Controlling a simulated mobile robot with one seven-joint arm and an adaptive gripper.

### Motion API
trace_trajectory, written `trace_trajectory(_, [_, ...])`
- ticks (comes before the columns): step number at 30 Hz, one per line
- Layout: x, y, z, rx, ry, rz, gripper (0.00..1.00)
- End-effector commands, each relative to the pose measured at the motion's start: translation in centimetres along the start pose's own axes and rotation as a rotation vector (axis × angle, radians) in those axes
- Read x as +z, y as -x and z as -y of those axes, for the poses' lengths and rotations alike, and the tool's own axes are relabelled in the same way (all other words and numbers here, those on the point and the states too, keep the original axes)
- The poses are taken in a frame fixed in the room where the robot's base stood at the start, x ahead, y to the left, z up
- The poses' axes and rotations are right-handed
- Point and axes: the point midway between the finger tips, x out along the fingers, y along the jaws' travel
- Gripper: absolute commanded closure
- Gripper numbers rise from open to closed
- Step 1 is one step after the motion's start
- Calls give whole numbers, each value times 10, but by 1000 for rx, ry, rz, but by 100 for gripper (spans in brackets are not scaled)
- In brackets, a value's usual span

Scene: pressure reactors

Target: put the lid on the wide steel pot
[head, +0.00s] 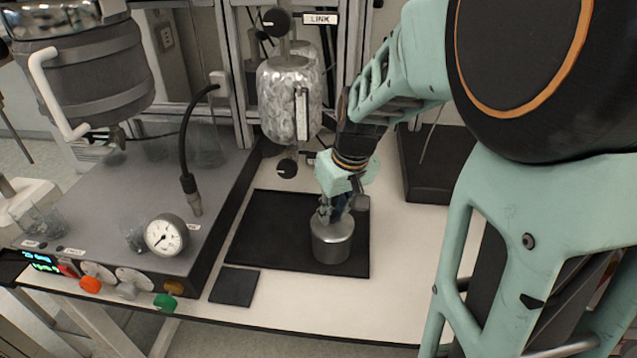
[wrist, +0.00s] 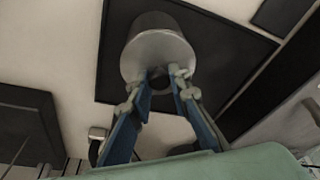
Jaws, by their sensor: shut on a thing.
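The wide steel pot (head: 331,250) stands upright on a black mat. Its side also shows in the wrist view (wrist: 158,20). The round steel lid (wrist: 158,52) covers the pot's mouth and looks roughly centred and level. In the head view the lid (head: 327,229) seems to meet the rim; whether it is fully seated I cannot tell. My gripper (head: 334,212) is right above the lid, pointing down. In the wrist view its fingers (wrist: 165,80) are shut on the lid's dark knob, which they partly hide.
The black mat (head: 270,240) has free room left of the pot. A small dark pad (head: 235,287) lies at the table's front. A grey console with a pressure gauge (head: 166,235) stands at left. A foil-wrapped vessel (head: 289,98) hangs behind. A dark stand base (head: 436,160) is at back right.

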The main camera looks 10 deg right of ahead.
Motion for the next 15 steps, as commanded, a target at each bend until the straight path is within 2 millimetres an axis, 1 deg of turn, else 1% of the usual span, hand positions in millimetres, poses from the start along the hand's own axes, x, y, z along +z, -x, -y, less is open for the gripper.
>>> trace_trajectory(9, [0, 0, 0, 0, 0, -1, 100])
trace_trajectory(10, [0, 0, 0, 0, 0, 0, 79])
trace_trajectory(15, [0, 0, 0, 0, 0, 0, 62])
